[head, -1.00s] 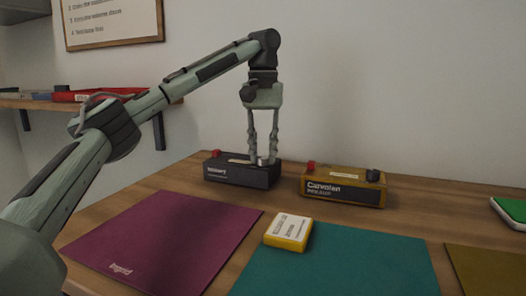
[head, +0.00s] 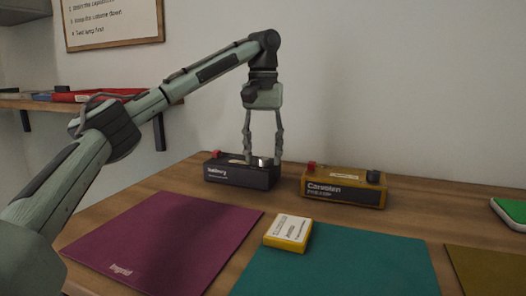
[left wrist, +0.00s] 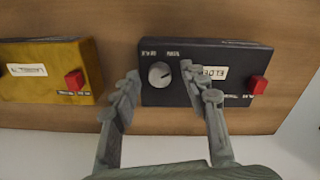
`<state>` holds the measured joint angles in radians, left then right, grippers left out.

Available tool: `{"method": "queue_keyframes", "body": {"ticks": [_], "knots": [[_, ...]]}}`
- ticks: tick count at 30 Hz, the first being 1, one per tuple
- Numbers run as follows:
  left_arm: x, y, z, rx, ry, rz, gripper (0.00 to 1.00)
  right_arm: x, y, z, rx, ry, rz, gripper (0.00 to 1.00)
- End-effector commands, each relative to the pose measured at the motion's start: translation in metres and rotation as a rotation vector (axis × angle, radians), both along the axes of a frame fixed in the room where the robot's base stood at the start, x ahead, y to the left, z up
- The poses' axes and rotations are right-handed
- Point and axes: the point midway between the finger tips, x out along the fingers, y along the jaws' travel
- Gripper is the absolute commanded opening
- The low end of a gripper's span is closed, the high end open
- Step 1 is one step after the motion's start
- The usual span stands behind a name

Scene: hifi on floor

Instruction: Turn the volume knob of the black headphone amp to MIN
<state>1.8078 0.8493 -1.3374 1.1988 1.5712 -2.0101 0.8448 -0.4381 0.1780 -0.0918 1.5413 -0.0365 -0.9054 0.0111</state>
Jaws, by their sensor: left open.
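The black headphone amp (head: 238,177) stands on the wooden table near the back wall. In the left wrist view the black amp (left wrist: 220,95) shows its top face, with a round silver-grey knob (left wrist: 159,74) near its left end and small printed marks beside it. A pale mark shows on the knob, but I cannot read exactly where it points. A red button (left wrist: 259,86) and a pale label sit on the same face. My left gripper (head: 263,162) is open, its fingers on either side of the knob with visible gaps in the left wrist view. My right gripper is not in view.
A mustard-coloured box (head: 343,188) with a red button and a dark knob stands just right of the black amp. A small yellow box (head: 288,233) lies in front. Purple (head: 165,240) and teal (head: 340,262) mats cover the front.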

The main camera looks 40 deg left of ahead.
Motion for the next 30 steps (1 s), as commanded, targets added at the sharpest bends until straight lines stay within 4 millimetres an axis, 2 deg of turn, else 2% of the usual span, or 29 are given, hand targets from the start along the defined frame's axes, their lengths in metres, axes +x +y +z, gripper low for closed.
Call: {"method": "queue_keyframes", "body": {"ticks": [4,8,16,21,30], "knots": [[0.0,0.0,0.005,0.0,-0.001,-0.001,0.44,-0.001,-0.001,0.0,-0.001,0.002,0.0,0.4],[0.001,0.0,0.022,0.002,-0.004,0.0,0.44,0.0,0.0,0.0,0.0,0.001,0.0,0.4],[0.0,0.0,0.078,0.002,-0.007,0.003,0.44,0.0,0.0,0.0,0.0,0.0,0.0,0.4],[0.0,0.0,0.104,0.004,-0.003,0.002,0.44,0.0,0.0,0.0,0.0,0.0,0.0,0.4],[0.0,0.0,0.12,0.0,0.0,0.001,0.44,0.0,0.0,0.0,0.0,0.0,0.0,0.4]]}}
